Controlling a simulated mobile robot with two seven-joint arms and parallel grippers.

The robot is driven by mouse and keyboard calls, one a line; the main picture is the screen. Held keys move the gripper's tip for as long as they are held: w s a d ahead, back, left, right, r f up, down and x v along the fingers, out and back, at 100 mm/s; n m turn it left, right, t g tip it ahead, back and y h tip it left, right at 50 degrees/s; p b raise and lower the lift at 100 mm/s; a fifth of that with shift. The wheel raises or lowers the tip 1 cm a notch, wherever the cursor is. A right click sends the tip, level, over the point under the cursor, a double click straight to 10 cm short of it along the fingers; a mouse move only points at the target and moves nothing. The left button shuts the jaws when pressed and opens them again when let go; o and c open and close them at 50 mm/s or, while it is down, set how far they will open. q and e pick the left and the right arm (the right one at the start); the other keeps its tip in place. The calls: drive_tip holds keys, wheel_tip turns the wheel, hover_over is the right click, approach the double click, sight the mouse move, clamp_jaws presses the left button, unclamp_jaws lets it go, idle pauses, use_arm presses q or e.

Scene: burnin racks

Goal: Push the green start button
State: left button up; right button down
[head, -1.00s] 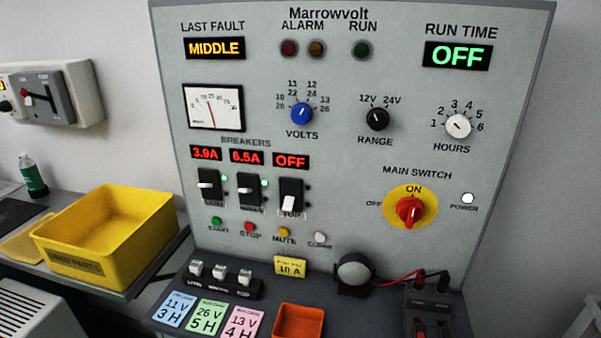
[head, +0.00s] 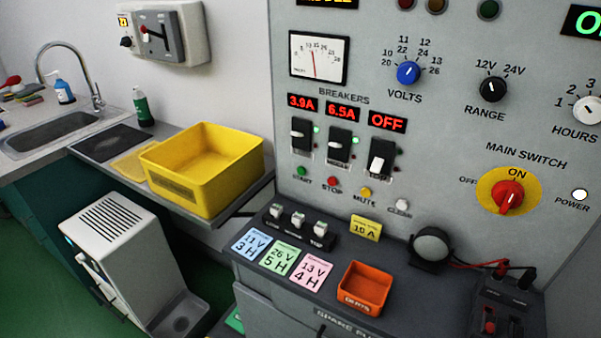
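The green start button (head: 301,171) is a small round button at the lower left of the grey control panel (head: 440,140), below the breakers. The label START is under it. The red stop button (head: 332,181), yellow mute button (head: 365,192) and white clear button (head: 402,205) run in a row to its right. Above it, two breakers read 3.9A and 6.5A beside lit green lamps, and the third reads OFF with its lever down. Neither of my grippers shows in the head view.
A dark ledge below the panel holds coloured cards (head: 279,258), an orange bin (head: 365,288), a round grey device (head: 431,246) and a small switch block (head: 286,227). A yellow bin (head: 205,165) stands left of the panel. A white machine (head: 125,260) stands on the green floor.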

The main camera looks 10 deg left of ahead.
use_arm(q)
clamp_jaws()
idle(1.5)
